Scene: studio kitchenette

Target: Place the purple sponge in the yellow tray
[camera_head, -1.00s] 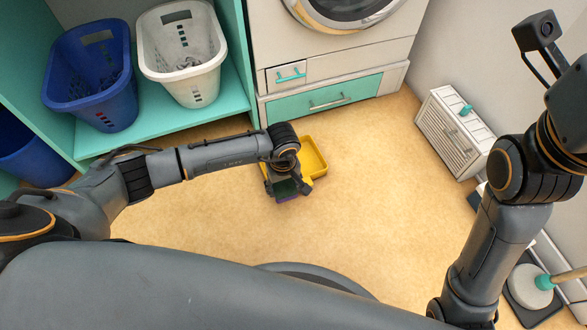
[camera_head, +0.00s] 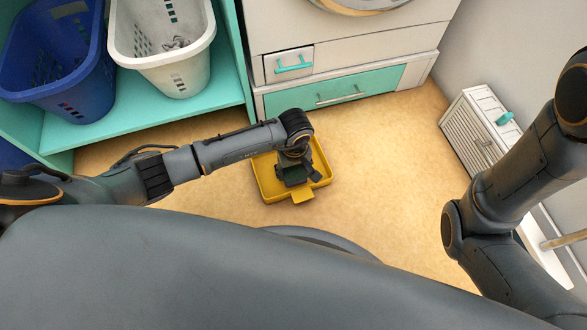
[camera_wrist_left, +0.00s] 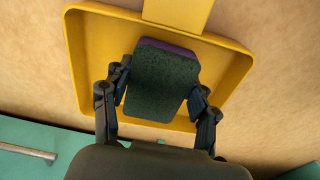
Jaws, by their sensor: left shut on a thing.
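The yellow tray (camera_head: 265,180) lies on the floor in front of the washer drawers, and it also shows in the left wrist view (camera_wrist_left: 88,50). My left gripper (camera_head: 295,180) is over the tray. In the left wrist view its two fingers (camera_wrist_left: 160,95) are shut on the sides of the purple sponge (camera_wrist_left: 168,46), which has a dark green face towards the camera. The sponge appears within the tray's outline. I cannot tell whether it touches the tray floor. My right gripper is out of view; only part of that arm shows at the right.
A blue basket (camera_head: 62,60) and a white basket (camera_head: 165,50) stand on a teal shelf at the left. A white slatted box (camera_head: 478,130) stands by the right wall. The floor right of the tray is clear.

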